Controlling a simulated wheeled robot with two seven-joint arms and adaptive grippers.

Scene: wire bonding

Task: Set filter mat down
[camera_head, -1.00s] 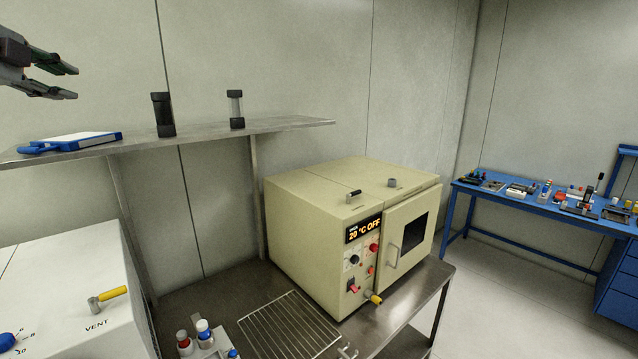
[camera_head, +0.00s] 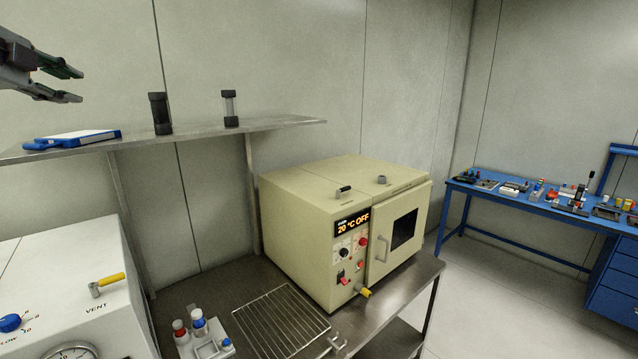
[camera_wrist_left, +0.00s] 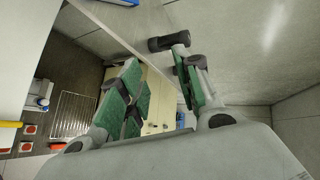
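I cannot single out a filter mat for certain. A flat white piece with a blue frame or clip (camera_head: 82,137) lies on the left part of the metal shelf (camera_head: 215,132). My left gripper (camera_head: 83,86) is at the upper left of the head view, above the shelf and higher than the flat piece. Its fingers are apart and nothing shows between them. In the left wrist view its green-padded fingers (camera_wrist_left: 165,88) are also spread and empty. My right gripper is not in view.
Two dark-capped cylinders (camera_head: 160,113) (camera_head: 230,107) stand on the shelf. Below are a cream oven (camera_head: 300,225) reading 20 °C OFF, a wire rack (camera_head: 268,320), a holder with capped bottles (camera_head: 205,345) and a white VENT unit (camera_head: 60,265). A blue bench (camera_head: 535,203) stands at right.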

